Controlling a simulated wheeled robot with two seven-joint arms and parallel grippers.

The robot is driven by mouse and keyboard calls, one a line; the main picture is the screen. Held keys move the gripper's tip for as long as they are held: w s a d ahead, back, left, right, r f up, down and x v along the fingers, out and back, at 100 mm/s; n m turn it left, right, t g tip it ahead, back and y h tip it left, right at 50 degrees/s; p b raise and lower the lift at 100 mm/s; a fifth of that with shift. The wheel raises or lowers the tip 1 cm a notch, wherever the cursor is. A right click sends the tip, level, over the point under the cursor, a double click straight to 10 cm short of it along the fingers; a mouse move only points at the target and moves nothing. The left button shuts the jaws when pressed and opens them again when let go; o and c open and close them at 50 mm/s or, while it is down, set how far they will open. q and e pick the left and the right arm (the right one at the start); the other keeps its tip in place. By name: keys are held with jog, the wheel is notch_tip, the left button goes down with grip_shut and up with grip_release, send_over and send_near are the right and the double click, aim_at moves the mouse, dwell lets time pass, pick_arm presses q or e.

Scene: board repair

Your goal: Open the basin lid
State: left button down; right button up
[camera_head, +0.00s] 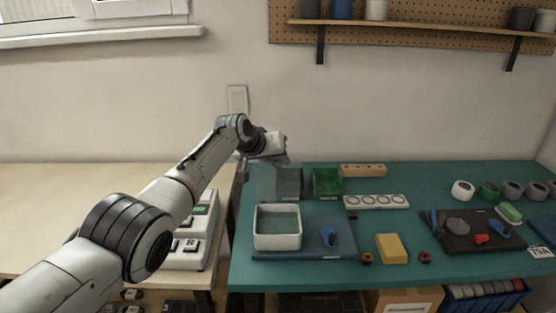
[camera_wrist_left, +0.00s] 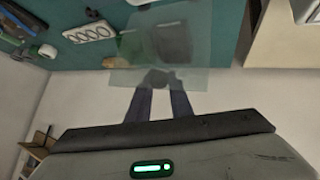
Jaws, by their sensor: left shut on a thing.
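The white basin (camera_head: 300,238) stands on a dark blue mat on the green bench in the head view. Its top is uncovered and greenish liquid shows inside. My left gripper (camera_head: 284,160) is behind and above the basin, near the back edge of the bench. In the left wrist view, my left gripper (camera_wrist_left: 158,90) is shut on the dark knob of a see-through lid (camera_wrist_left: 195,78). The lid is held apart from the basin; it shows only faintly in the head view (camera_head: 262,178). My right gripper is not in view.
A dark grey block (camera_head: 289,182) and a green bin (camera_head: 327,182) stand behind the basin. A blue tool (camera_head: 328,236) lies right of it, then a yellow sponge (camera_head: 391,248). A white device (camera_head: 203,236) stands left, on the wooden table. The wall is close behind.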

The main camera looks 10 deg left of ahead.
pick_arm(q)
jog(key=shift+s+a+f, duration=0.1)
jog(key=shift+a+f, duration=0.25)
jog(key=shift+f, duration=0.35)
jog(key=c, duration=1.8)
grip_release()
jog(key=shift+o, duration=0.8)
jog(key=shift+f, duration=0.1)
jog(key=shift+d, duration=0.1)
jog(key=shift+r, duration=0.25)
jog(key=shift+r, duration=0.1)
